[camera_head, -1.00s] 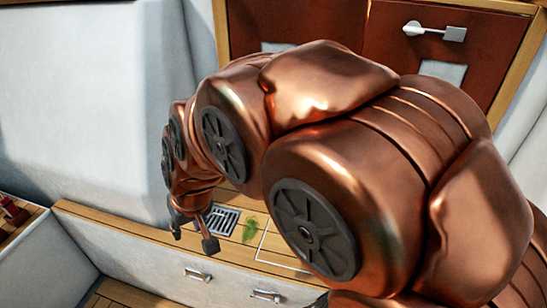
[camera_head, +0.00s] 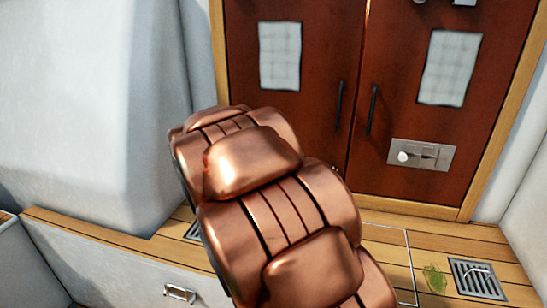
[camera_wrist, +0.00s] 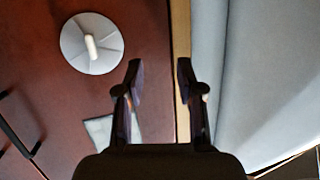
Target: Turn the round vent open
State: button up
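The round vent (camera_wrist: 91,48) shows in the wrist view at the upper left. It is a pale grey disc with radial segments and a small light knob in its middle, on a dark red-brown panel. I cannot tell how far it is turned. My gripper (camera_wrist: 160,75) is open and empty, with its two dark fingers apart. In the wrist view, its fingertips are to the right of the vent and lower, apart from it. In the head view, my arm hides the gripper, and the vent does not show.
Red-brown cabinet doors (camera_head: 310,120) with dark handles stand behind my arm. A metal latch plate (camera_head: 421,154) is on the right door. A pale wall (camera_head: 90,110) rises at the left. The wooden ledge (camera_head: 110,238) is low in front; a drain grate (camera_head: 475,278) lies at its right.

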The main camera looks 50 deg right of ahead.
jog(key=shift+s+d+f+m+g+h+b, duration=0.1)
jog(key=shift+d+f+m+g+h+b, duration=0.65)
jog(key=shift+d, duration=2)
jog(key=shift+s+d+r+m+h+b, duration=0.1)
jog(key=shift+d+m+h+b, duration=0.15)
jog(key=shift+d+h+b, duration=1.75)
jog(key=shift+s+d+f+m+g+h+b, duration=0.1)
jog(key=shift+d+f+m+g+b, duration=0.45)
jog(key=shift+d, duration=2.9)
jog(key=shift+r, duration=0.15)
jog(key=shift+c, duration=0.3)
grip_shut()
